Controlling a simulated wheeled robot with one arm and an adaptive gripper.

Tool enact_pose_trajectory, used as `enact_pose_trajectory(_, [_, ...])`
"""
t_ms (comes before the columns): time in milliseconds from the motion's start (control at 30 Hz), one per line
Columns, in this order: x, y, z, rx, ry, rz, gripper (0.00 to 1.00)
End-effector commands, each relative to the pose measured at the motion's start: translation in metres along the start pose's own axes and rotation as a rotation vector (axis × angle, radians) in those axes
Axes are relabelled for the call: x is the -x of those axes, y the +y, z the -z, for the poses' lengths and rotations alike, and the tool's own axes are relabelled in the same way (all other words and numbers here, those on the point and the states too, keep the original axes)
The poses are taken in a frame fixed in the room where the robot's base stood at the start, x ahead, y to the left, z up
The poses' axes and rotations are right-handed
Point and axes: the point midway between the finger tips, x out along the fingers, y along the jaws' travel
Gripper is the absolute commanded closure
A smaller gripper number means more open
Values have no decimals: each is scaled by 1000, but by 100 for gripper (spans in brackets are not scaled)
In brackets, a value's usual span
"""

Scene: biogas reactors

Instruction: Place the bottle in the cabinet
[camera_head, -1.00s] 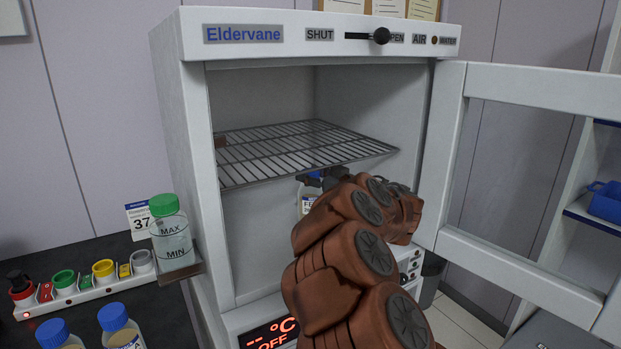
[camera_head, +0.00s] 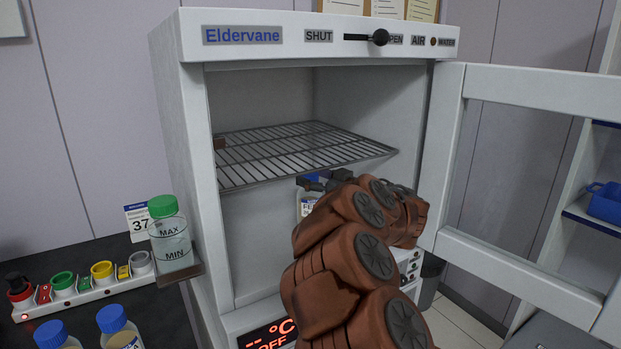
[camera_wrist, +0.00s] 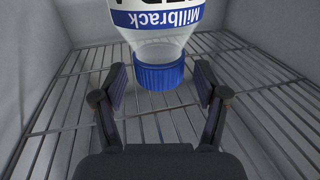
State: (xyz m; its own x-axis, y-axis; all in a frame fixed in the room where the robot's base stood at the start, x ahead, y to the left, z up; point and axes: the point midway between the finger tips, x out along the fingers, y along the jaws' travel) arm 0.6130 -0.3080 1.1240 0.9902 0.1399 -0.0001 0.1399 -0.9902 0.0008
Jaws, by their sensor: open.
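The bottle (camera_head: 307,205) is inside the open white cabinet (camera_head: 195,150), below its upper wire shelf, mostly hidden by my arm in the head view. In the wrist view the bottle (camera_wrist: 163,45) is clear with a blue cap (camera_wrist: 160,75) and a white and blue "Millbrack" label. My gripper (camera_wrist: 160,82) is open, one finger on each side of the cap, with gaps visible on both sides. In the head view my gripper (camera_head: 326,182) is partly hidden by my wrist.
The glass door (camera_head: 525,185) stands open at the right. On the left are a green-capped container (camera_head: 170,240) on a bracket, a strip of coloured caps (camera_head: 85,286) and blue-capped bottles (camera_head: 118,328) on a dark bench.

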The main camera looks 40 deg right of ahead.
Motion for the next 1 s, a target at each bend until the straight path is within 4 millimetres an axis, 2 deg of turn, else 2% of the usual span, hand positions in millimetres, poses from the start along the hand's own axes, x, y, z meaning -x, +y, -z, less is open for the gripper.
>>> enact_pose_trajectory(300, [63,2,0,0,0,-9,27])
enact_pose_trajectory(500, [92,2,0,0,0,-6,27])
enact_pose_trajectory(700, [104,0,0,-1,0,-2,27])
enact_pose_trajectory(1000, [106,0,0,-1,0,-2,27])
